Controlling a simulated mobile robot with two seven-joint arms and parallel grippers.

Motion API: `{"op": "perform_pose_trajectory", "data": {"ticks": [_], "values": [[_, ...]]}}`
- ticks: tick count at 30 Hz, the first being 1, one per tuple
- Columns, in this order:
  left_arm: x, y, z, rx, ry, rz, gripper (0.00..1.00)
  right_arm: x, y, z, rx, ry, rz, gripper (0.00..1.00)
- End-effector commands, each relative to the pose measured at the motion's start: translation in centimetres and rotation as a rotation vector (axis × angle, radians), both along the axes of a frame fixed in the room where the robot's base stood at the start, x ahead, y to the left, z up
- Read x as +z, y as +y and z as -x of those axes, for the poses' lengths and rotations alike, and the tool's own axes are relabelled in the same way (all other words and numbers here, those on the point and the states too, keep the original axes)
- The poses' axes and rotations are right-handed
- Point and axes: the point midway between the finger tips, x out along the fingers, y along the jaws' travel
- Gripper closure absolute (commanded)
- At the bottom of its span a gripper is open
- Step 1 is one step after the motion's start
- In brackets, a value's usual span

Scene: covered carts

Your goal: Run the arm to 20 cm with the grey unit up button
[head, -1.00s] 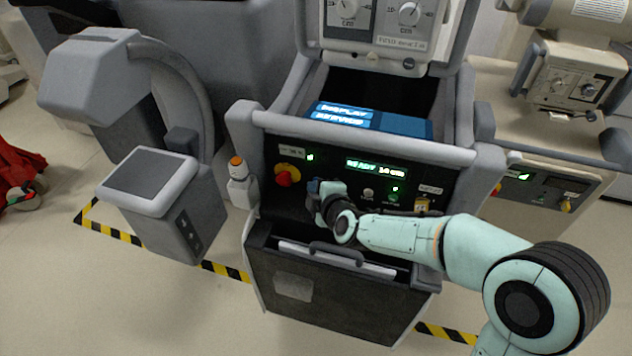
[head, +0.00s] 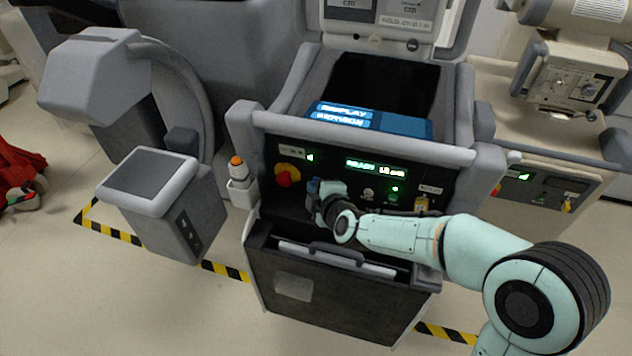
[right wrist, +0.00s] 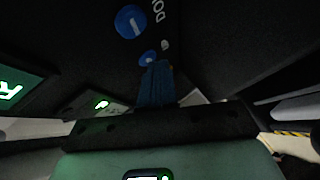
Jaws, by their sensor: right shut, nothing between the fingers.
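The grey unit (head: 375,145) stands in the middle of the head view, with a dark control panel on its front. Its green display (head: 375,167) is lit, but its text is too small to read surely. My right gripper (head: 318,190) is shut and empty, with its tip at the panel, right of the red knob (head: 286,177). In the right wrist view its blue fingers (right wrist: 155,85) reach a small blue round button (right wrist: 148,57). I cannot tell if they touch it. A larger blue button (right wrist: 130,20) lies beyond, beside partly visible lettering. My left gripper is out of view.
A grey pedestal (head: 165,200) stands left, another cart (head: 550,150) right. Striped tape (head: 225,271) marks the floor.

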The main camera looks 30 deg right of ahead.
Motion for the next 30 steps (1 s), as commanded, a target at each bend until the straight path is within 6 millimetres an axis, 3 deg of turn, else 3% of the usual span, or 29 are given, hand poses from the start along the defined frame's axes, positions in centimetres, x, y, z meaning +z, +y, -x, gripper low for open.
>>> {"op": "perform_pose_trajectory", "data": {"ticks": [20, 30], "values": [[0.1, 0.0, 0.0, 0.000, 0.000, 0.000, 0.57, 0.0, 0.0, 0.0, -0.001, -0.001, 0.001, 1.00], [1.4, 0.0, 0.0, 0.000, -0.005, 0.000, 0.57, 0.1, 1.2, 1.0, 0.000, -0.001, 0.000, 1.00]]}}
